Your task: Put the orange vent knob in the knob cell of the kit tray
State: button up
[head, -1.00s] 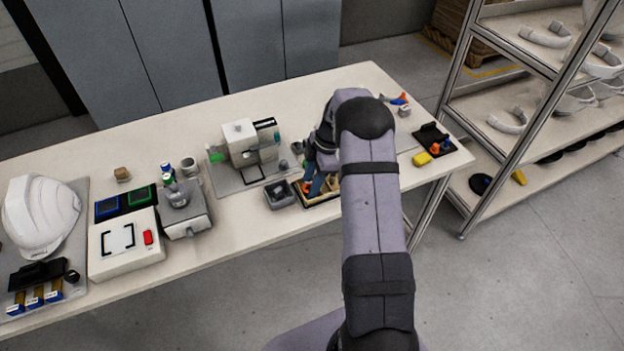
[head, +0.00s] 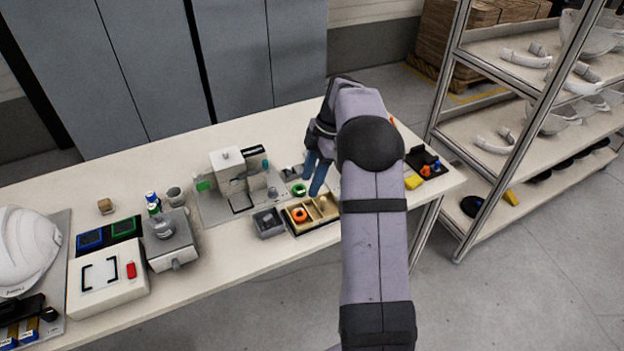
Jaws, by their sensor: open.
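The orange vent knob (head: 299,215) is a small orange ring-like piece. It sits in the left cell of the wooden kit tray (head: 318,224), near the table's front edge. Cell labels are too small to read. The tray's right end is partly behind my arm. My gripper (head: 316,180) has blue fingers, is open and empty, and is apart from the knob, up and to the right of it in the picture. Another small orange piece (head: 425,171) is on a black holder at the table's right end.
A grey bin (head: 268,222) stands just left of the tray. Behind are a green ring (head: 299,190) and a white press-like fixture (head: 232,170) on a grey mat. My arm covers part of the table.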

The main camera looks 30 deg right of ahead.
jog(key=shift+r, duration=0.15)
jog(key=s+a+f+m+h, duration=0.1)
jog(key=s+a+f+m, duration=0.1)
jog(key=s+a+m, duration=0.5)
jog(key=s+a+f+m+h, duration=0.2)
jog(key=s+a+m, duration=0.6)
jog(key=s, duration=1.1)
jog(key=shift+s+m+g, duration=0.2)
jog(key=shift+m+g, duration=0.1)
jog(key=shift+m, duration=0.2)
jog(key=shift+a, duration=0.1)
